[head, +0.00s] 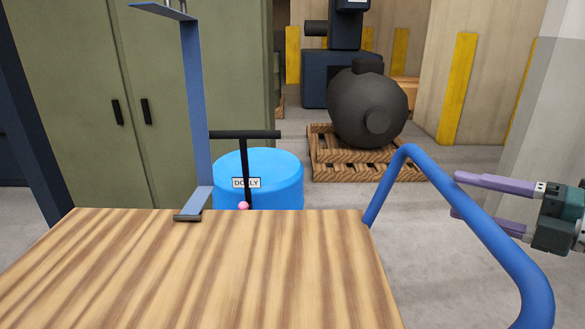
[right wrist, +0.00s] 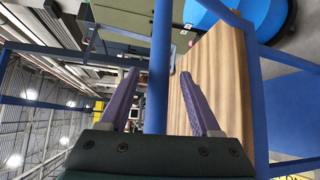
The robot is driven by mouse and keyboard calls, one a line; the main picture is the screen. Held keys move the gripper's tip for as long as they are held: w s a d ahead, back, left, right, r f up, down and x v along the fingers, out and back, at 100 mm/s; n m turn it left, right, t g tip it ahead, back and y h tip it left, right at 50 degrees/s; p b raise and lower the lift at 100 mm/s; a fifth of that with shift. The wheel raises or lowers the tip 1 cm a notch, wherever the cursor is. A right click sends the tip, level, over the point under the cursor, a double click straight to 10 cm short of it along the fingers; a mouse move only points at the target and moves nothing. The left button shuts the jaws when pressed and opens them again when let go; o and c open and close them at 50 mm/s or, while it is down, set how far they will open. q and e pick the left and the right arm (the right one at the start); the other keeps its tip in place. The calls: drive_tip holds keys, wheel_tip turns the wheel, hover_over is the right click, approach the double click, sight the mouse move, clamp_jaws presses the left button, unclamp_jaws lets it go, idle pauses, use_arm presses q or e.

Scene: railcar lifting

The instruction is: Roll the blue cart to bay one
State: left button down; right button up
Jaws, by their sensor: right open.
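The blue cart has a striped wooden deck (head: 230,270) at the front of the head view. Its bent blue tube handle (head: 515,262) rises at the right edge, and a blue upright (head: 196,110) stands at its far left corner. My right gripper (head: 456,195) is open at the handle. In the right wrist view the blue tube (right wrist: 160,70) runs between the two purple fingers (right wrist: 160,100), with gaps on both sides. The fingers are not closed on it. My left gripper is not in view. No bay one marking can be made out.
A round blue dolly (head: 285,175) with a black T-handle and a DOLLY label stands just beyond the deck. Green cabinets (head: 150,80) are behind left. A dark round vessel (head: 367,105) sits on a wooden pallet (head: 335,165). Grey floor (head: 420,225) is clear at right.

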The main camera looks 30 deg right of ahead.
drive_tip(key=v, duration=0.7)
drive_tip(key=shift+s, duration=0.1)
